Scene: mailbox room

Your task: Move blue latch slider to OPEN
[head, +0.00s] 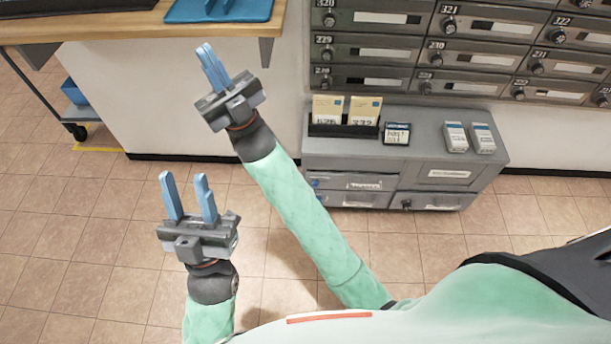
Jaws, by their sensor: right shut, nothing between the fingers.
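A small blue piece (316,183) shows at the left end of the upper left drawer of the low grey cabinet (410,152). It may be the blue latch slider, but it is too small to tell its position or any OPEN marking. My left gripper (184,184) is the lower one, open and empty above the tiled floor, left of the cabinet and apart from it. My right gripper (207,51) is shut and empty, higher up in front of the white counter side and left of the cabinet. My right forearm passes just left of the cabinet's front.
Card holders (345,112), a small dark-framed sign (396,134) and two white devices (468,137) stand on the cabinet. Mailboxes (450,50) fill the wall behind. A wooden counter (130,24) with a blue tray (220,10) is upper left. The floor before the cabinet is clear.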

